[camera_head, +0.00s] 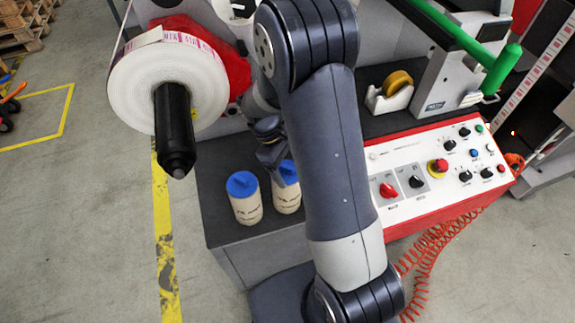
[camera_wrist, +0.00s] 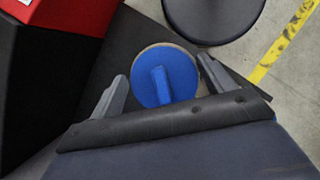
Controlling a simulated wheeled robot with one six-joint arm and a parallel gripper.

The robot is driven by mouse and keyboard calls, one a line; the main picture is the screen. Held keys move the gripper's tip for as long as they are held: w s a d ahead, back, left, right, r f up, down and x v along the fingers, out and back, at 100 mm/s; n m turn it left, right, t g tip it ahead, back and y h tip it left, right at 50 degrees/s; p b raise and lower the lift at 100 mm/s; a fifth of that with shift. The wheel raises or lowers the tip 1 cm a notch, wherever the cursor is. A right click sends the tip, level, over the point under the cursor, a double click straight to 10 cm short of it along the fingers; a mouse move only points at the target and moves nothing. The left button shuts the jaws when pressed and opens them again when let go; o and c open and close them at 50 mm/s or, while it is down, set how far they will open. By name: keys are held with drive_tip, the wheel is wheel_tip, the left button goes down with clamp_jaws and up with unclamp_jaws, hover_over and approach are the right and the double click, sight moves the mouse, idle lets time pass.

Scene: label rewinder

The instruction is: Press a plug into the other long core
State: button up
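Two pale long cores stand upright side by side on the dark worktop in the head view, the left core (camera_head: 246,209) and the right core (camera_head: 286,198). A blue plug (camera_head: 241,184) covers the top of the left core. Another blue plug (camera_head: 290,171) is on top of the right core, partly hidden by my gripper (camera_head: 272,158). In the wrist view a blue plug (camera_wrist: 180,78) with a raised bar handle lies between my fingers (camera_wrist: 162,85). The fingers are spread, with gaps on both sides of the bar. How deep the plugs sit cannot be told.
A large white label roll (camera_head: 135,85) on a black spindle (camera_head: 174,130) hangs left of the cores. A red-edged control panel (camera_head: 430,165) and a tape dispenser (camera_head: 393,100) are on the right. A dark round thing (camera_wrist: 212,15) is close by in the wrist view.

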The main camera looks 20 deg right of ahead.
drive_tip(key=o, duration=0.3)
drive_tip(key=shift+s+f, duration=0.1)
drive_tip(key=shift+f, duration=0.05)
drive_tip(key=shift+o, duration=0.2)
drive_tip(key=shift+w+a+r, duration=0.15)
drive_tip(key=shift+w+r, duration=0.1)
drive_tip(key=shift+r, duration=0.15)
drive_tip(key=b+v, duration=0.1)
drive_tip(key=v, duration=0.9)
drive_tip(key=shift+s, duration=0.1)
drive_tip(key=p+x, duration=0.1)
drive_tip(key=x, duration=0.9)
drive_tip(key=shift+s+f, duration=0.1)
drive_tip(key=shift+f, duration=0.2)
drive_tip(key=shift+r, duration=0.3)
